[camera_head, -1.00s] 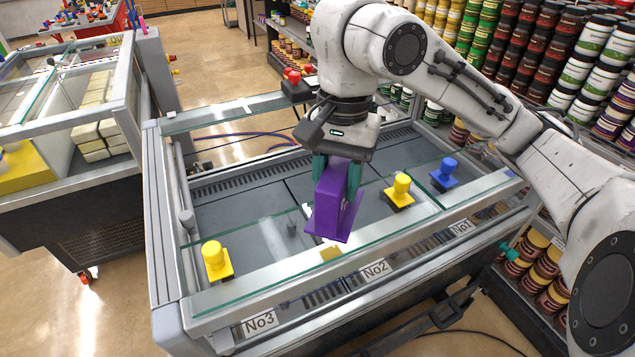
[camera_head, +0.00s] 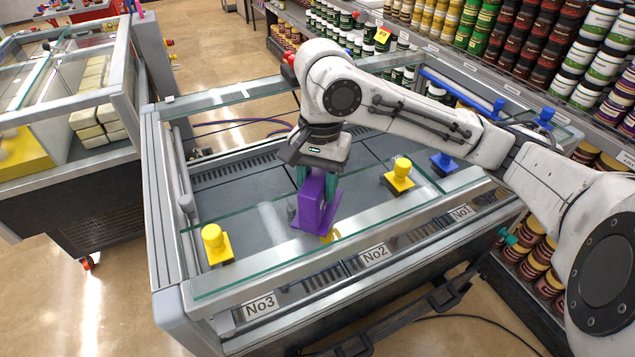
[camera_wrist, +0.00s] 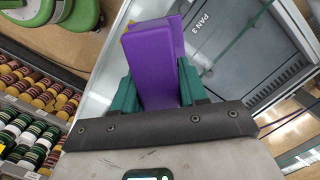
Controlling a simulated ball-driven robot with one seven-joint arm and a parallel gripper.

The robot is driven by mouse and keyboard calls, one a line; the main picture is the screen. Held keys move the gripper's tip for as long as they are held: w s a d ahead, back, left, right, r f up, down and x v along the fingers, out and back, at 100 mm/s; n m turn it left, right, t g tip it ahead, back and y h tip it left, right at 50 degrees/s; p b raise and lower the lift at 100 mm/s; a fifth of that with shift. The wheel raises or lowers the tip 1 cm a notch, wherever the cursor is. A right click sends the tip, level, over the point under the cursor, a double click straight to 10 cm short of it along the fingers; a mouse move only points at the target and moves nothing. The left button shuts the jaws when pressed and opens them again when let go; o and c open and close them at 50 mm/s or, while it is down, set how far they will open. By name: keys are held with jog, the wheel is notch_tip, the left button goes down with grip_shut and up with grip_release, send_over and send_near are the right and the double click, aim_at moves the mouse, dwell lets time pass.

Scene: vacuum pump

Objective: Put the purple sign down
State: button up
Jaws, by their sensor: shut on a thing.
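The purple sign (camera_head: 313,203) is upright, with a flat base, over the middle of the freezer's front glass edge. My gripper (camera_head: 318,180) is shut on it from above, with a green finger on each side. In the wrist view the purple sign (camera_wrist: 155,65) fills the space between the green fingers of my gripper (camera_wrist: 158,95). The sign's base appears at or just above the glass; I cannot tell whether it touches.
A small yellow piece (camera_head: 330,237) lies beside the sign's base. Shelves of jars (camera_head: 540,45) stand behind at right.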

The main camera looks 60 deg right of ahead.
jog(key=shift+f, duration=0.15)
jog(key=o, duration=1.1)
jog(key=r, duration=0.4)
jog(key=d+r, duration=0.1)
jog(key=r, duration=0.7)
jog(key=shift+w+d+r, duration=0.15)
jog(key=shift+d, duration=0.1)
